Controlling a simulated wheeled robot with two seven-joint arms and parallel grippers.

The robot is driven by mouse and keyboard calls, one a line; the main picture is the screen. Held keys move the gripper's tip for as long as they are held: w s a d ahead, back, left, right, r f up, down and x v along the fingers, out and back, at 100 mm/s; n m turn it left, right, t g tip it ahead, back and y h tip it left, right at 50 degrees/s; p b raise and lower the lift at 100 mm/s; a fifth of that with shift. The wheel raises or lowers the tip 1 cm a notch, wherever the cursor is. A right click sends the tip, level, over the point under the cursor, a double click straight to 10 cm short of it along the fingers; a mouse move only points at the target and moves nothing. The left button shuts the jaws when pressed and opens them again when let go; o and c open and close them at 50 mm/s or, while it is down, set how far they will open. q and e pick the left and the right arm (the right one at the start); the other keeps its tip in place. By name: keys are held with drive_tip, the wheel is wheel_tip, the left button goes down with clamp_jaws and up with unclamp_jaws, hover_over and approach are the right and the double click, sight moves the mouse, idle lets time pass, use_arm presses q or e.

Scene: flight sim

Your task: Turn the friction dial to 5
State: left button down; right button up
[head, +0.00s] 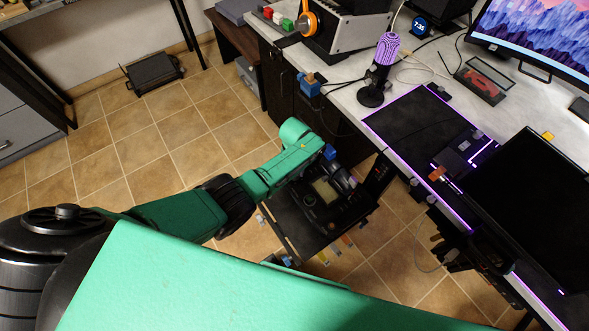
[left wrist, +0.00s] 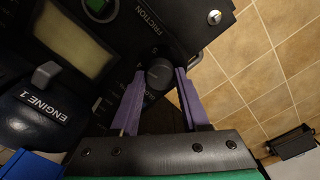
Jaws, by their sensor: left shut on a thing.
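The friction dial (left wrist: 158,80) is a dark round knob on the black throttle panel, below the printed word FRICTION in the left wrist view. My left gripper (left wrist: 160,71) has its two purple fingers on either side of the dial and is shut on it. My right gripper is not in view.
In the left wrist view a lever marked ENGINE 1 (left wrist: 42,108) and a pale display (left wrist: 72,42) are left of the dial. In the head view the desk (head: 350,100) with a purple microphone (head: 385,50) and monitor (head: 530,30) lies right. Tiled floor (head: 130,120) is open at left.

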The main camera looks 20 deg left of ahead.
use_arm(q)
drive_tip(key=m, duration=0.4)
drive_tip(key=shift+m, duration=0.3)
drive_tip(key=m, duration=0.4)
drive_tip(key=shift+p, duration=0.3)
drive_tip(key=shift+c, duration=2)
unclamp_jaws()
